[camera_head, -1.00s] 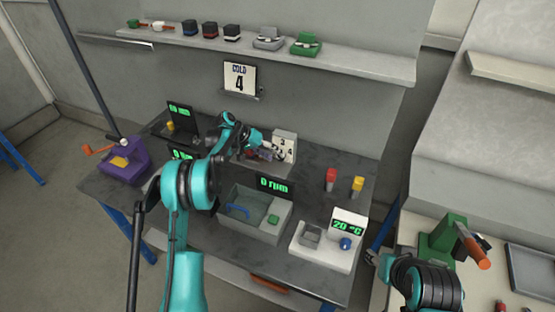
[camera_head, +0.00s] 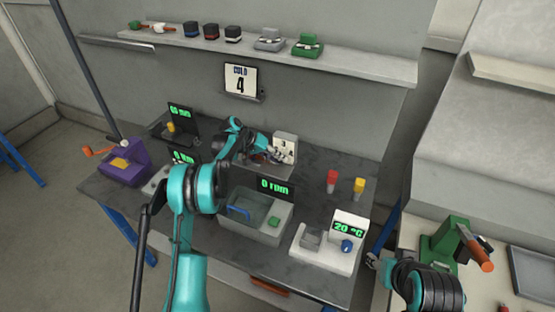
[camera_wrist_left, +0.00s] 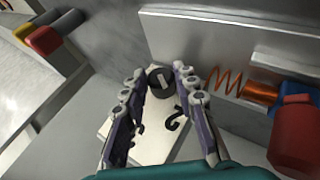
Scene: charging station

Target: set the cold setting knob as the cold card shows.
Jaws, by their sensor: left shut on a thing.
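The cold card (camera_head: 240,80) hangs on the back wall under the shelf and reads "COLD 4". The white dial panel (camera_head: 287,139) stands upright on the grey bench below it, partly covered by my left gripper (camera_head: 274,154). In the left wrist view, the dark round cold setting knob (camera_wrist_left: 160,80) with a pale pointer line sits between the fingertips of my left gripper (camera_wrist_left: 164,78), which is shut on it.
A grey basin (camera_head: 243,205) with a "0 rpm" display and a white unit (camera_head: 325,255) reading "20 °C" stand in front. Red (camera_head: 332,181) and yellow (camera_head: 359,188) pieces stand to the right. An orange coil (camera_wrist_left: 235,88) lies close to the fingers in the wrist view.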

